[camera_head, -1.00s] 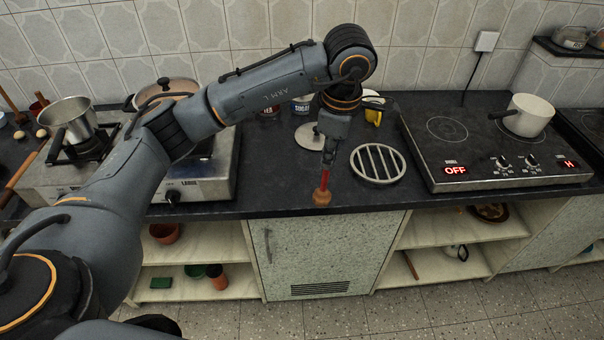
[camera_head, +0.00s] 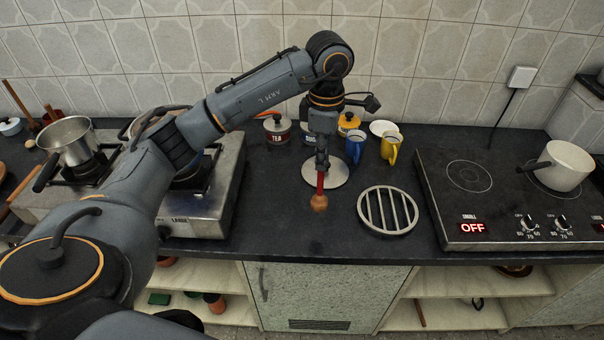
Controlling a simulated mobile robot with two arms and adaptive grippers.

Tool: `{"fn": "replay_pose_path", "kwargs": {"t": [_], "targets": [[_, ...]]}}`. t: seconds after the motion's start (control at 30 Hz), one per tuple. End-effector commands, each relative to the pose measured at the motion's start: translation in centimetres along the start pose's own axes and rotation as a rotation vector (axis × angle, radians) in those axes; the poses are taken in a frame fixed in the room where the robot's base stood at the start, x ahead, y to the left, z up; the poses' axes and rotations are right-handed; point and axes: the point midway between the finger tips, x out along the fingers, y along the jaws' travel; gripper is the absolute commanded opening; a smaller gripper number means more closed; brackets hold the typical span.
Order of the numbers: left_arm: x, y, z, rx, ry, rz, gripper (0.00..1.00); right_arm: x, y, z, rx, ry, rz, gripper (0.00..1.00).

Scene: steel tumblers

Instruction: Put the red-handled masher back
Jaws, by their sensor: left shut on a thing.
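My left gripper (camera_head: 321,163), at the end of my left arm, is shut on the red-handled masher (camera_head: 319,202). The masher hangs roughly upright below the fingers, with its red handle above and a rounded brown wooden-looking end below. It shows over the front part of the dark worktop. I cannot tell whether its lower end touches the surface. The fingers partly cover the top of the handle. My right gripper is not in view.
A pale round plate (camera_head: 338,173) lies just behind the masher. A slatted round trivet (camera_head: 388,210) is to the right, left of the electric hob (camera_head: 440,225). Mugs (camera_head: 391,146) and jars stand behind. A gas stove (camera_head: 215,215) is at the left.

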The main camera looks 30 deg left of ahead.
Motion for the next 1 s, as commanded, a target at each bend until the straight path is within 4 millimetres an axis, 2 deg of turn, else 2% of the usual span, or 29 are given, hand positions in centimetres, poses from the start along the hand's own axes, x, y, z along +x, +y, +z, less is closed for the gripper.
{"fn": "replay_pose_path", "kwargs": {"t": [0.03, 0.2, 0.4, 0.53, 0.6, 0.73, 1.0], "targets": [[0.5, 0.3, -1.3, -0.005, 0.005, -0.004, 0.0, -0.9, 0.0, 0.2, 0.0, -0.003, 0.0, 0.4], [3.6, 1.2, -3.4, -0.002, 0.003, -0.004, 0.0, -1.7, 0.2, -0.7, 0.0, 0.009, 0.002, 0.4], [5.2, 1.7, -4.4, 0.0, 0.0, 0.0, 0.0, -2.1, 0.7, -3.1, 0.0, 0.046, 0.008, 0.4], [6.4, 1.9, -5.4, -0.001, 0.003, -0.003, 0.0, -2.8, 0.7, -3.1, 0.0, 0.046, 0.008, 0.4], [7.4, 1.8, -5.2, 0.001, 0.002, -0.005, 0.0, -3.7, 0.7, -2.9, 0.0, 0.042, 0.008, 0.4], [8.8, 1.9, -5.1, 0.002, 0.0, 0.0, 0.0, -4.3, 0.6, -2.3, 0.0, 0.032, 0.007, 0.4], [9.3, 1.9, -5.1, 0.002, 0.0, 0.002, 0.0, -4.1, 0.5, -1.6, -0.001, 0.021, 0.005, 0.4]]}}
